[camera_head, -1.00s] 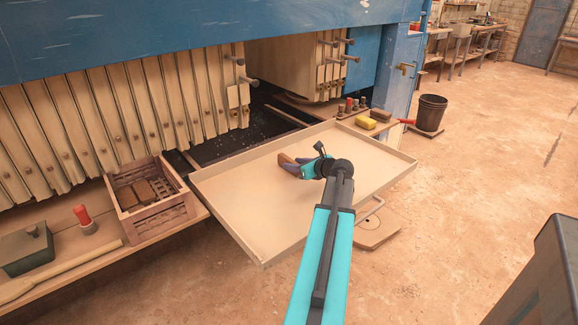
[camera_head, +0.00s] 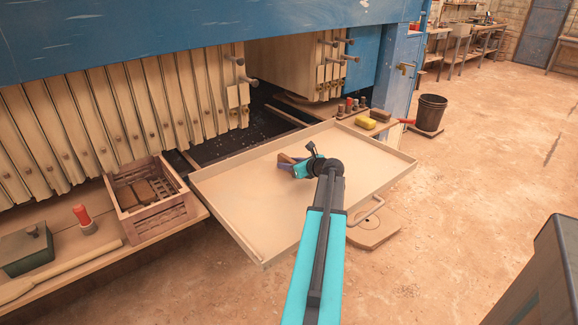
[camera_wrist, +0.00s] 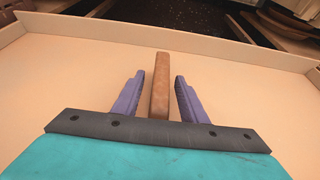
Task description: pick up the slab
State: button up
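The slab (camera_wrist: 161,86) is a small brown block on the pale tray (camera_head: 232,208). In the wrist view it stands between the two purple fingers of my gripper (camera_wrist: 155,95), with a visible gap on each side. In the head view the slab (camera_head: 285,158) shows only in part, at the far side of my gripper (camera_head: 292,165), which hides the rest. My gripper is open around the slab and low over the tray. I cannot tell whether any finger touches the tray.
The tray has a raised rim and bare room around the slab. A wooden crate (camera_head: 166,217) with brown pieces stands to the left. A yellow sponge (camera_head: 365,122) and a black bucket (camera_head: 431,112) are at the right. The blue press with pale plates (camera_head: 120,115) rises behind.

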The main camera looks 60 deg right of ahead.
aim_at(286, 156)
grip_shut()
jog(key=shift+r, duration=0.15)
jog(key=shift+r, duration=1.4)
jog(key=shift+a+r, duration=0.15)
jog(key=shift+r, duration=0.2)
jog(key=s+a, duration=0.6)
jog(key=s+a+r, duration=0.1)
jog(key=s+a, duration=0.2)
jog(key=shift+a, duration=0.3)
jog(key=shift+s+a+r+p, duration=0.3)
jog(key=shift+a+p, duration=0.1)
jog(key=shift+p, duration=0.25)
jog(key=shift+s+a+f+p, duration=0.15)
jog(key=shift+s+a+p, duration=0.4)
jog(key=shift+p, duration=0.25)
